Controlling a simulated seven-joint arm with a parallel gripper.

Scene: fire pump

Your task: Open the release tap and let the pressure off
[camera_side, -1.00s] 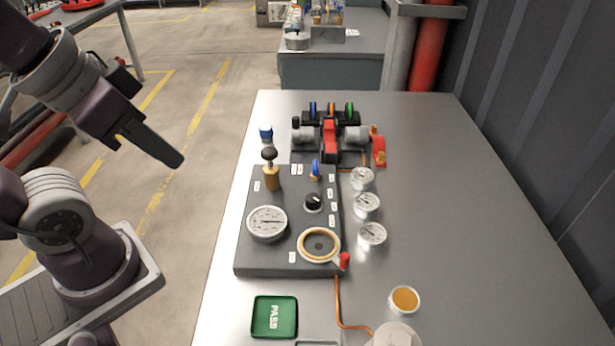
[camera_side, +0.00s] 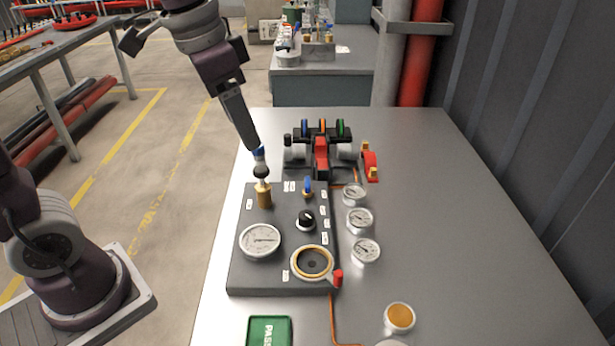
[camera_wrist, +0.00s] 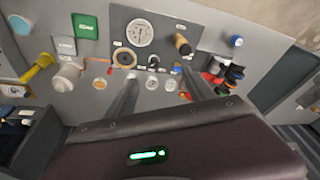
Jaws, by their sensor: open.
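A small blue-handled tap on a brass base (camera_side: 308,187) stands on the grey panel (camera_side: 285,272), right of the brass post with a black ball knob (camera_side: 264,192). I cannot read which part is labelled as the release tap. A black dial knob (camera_side: 306,220) sits in front of the blue tap, and a red-capped part (camera_side: 338,278) is at the panel's front right corner.
A large gauge (camera_side: 260,241) and a brass-ringed dial (camera_side: 312,262) are on the panel. Several small gauges (camera_side: 360,218) stand to its right. A red and black pump assembly (camera_side: 321,155) is behind. A green PASS plate (camera_side: 269,332) lies in front. The table's right side is clear.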

